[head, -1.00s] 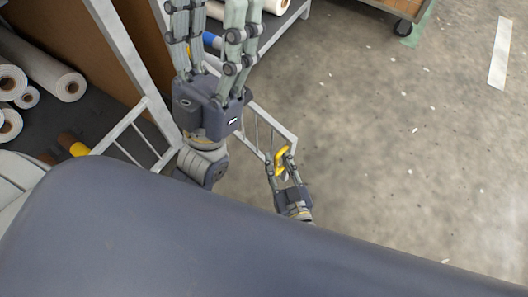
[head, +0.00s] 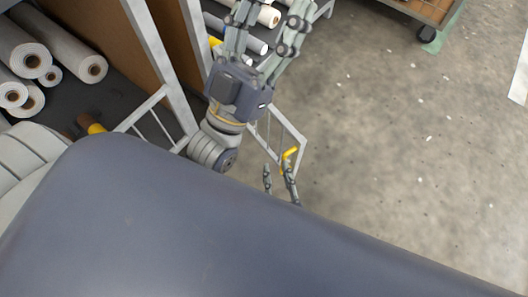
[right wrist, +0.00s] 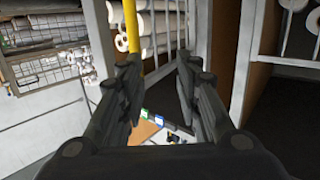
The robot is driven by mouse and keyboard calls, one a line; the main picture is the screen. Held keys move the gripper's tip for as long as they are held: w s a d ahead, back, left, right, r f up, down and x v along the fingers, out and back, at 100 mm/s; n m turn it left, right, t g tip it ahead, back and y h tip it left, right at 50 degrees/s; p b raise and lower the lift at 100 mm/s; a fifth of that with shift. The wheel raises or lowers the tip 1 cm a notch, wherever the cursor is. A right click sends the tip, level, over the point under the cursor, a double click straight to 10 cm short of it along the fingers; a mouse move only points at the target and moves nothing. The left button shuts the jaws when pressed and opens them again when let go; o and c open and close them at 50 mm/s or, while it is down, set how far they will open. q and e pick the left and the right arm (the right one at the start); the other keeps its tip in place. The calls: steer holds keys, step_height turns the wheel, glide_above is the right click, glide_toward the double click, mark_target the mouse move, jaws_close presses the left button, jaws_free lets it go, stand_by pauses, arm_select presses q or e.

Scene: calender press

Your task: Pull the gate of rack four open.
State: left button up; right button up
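A grey barred gate (head: 286,121) stands out from the rack over the open floor in the head view, with a yellow handle (head: 290,153) at its outer end. My right gripper (head: 277,168) is just below the handle, its two fingers apart and nothing seen between them. In the right wrist view its fingers (right wrist: 158,70) are spread, and a yellow bar, apparently the handle (right wrist: 133,38), runs down behind the left finger. Contact cannot be told. My left gripper (head: 268,15) is spread open and empty, nearer the camera, and hides part of the gate. No rack number is readable.
White rolls (head: 92,67) lie in the rack bays at left, between brown panels (head: 92,22) and grey uprights (head: 158,50). A second barred gate (head: 152,125) is left of my left wrist. A wheeled cart (head: 432,10) stands at top right. The concrete floor (head: 400,160) right of the gate is clear.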

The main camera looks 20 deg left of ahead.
arm_select(q)
steer(key=w+f+g, duration=0.1)
steer(key=w+f, duration=0.1)
steer(key=w+f+g+y, duration=0.1)
steer(key=shift+w+d+f+g+p, duration=0.15)
steer(key=shift+d+f+g+p, duration=0.15)
steer(key=shift+p, duration=0.1)
arm_select(e)
steer(key=s, duration=0.2)
steer(key=s+a, duration=0.1)
steer(key=s, duration=0.2)
steer(key=shift+s+a+f, duration=0.15)
steer(key=shift+s+a, duration=0.05)
steer(key=shift+s, duration=0.1)
arm_select(q)
steer(key=shift+r, duration=0.1)
steer(key=shift+w+f+g+p, duration=0.3)
steer(key=shift+w+f+g, duration=0.4)
steer(key=shift+f, duration=0.25)
